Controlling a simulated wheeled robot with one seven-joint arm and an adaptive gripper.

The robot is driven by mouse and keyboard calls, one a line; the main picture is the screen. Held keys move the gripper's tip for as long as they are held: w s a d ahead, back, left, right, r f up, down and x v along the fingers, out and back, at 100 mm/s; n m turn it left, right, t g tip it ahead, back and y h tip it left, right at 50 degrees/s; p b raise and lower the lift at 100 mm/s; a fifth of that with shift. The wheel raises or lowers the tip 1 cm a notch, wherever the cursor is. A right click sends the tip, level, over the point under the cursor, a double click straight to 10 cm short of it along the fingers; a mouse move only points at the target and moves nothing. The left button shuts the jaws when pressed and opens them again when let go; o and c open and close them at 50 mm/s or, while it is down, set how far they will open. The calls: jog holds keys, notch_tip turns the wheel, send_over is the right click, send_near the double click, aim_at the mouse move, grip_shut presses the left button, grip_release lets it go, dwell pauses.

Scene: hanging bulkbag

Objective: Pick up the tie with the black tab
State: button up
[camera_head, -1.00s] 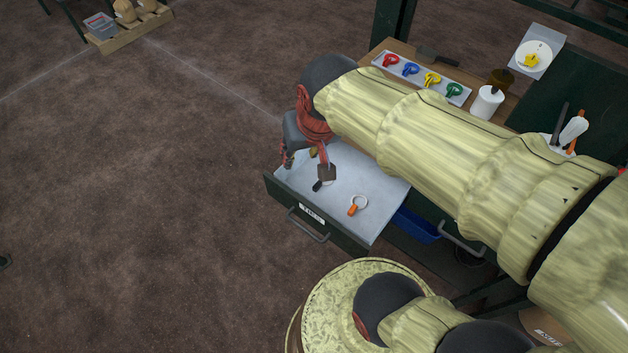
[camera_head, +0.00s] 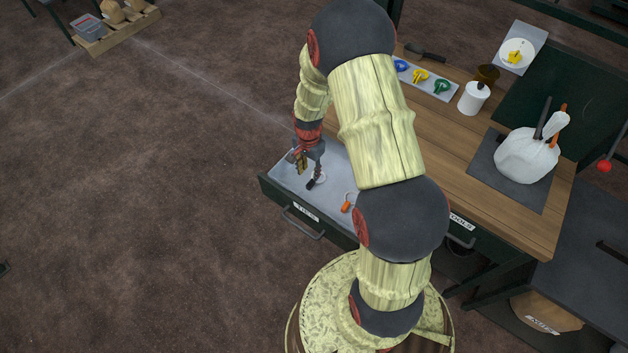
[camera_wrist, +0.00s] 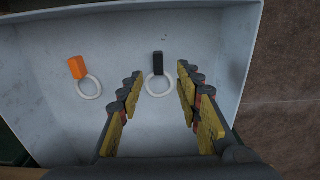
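The tie with the black tab, a white ring with a small black block, lies in the open drawer; its tab (camera_wrist: 158,63) and ring (camera_wrist: 159,84) show in the wrist view. In the head view the black tab (camera_head: 311,184) is just below my gripper (camera_head: 308,168). In the wrist view my gripper (camera_wrist: 160,90) is open, with its yellow-padded fingers apart on either side of the ring. Nothing is held between them. I cannot tell how far above the drawer floor the fingertips are. A tie with an orange tab (camera_wrist: 77,68) lies to the left.
The drawer's rim (camera_wrist: 130,8) surrounds the ties on a pale floor. The wooden bench (camera_head: 425,140) carries a tray of coloured pieces (camera_head: 440,91), a white canister (camera_head: 474,98) and a white bag (camera_head: 526,156). Open floor lies left of the drawer.

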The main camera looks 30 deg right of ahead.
aim_at(310, 183)
notch_tip(310, 183, down, 8)
jog(key=b, duration=0.3)
jog(key=shift+s+r, duration=0.1)
jog(key=shift+r, duration=0.1)
jog(key=c, duration=0.8)
jog(key=shift+c, duration=0.3)
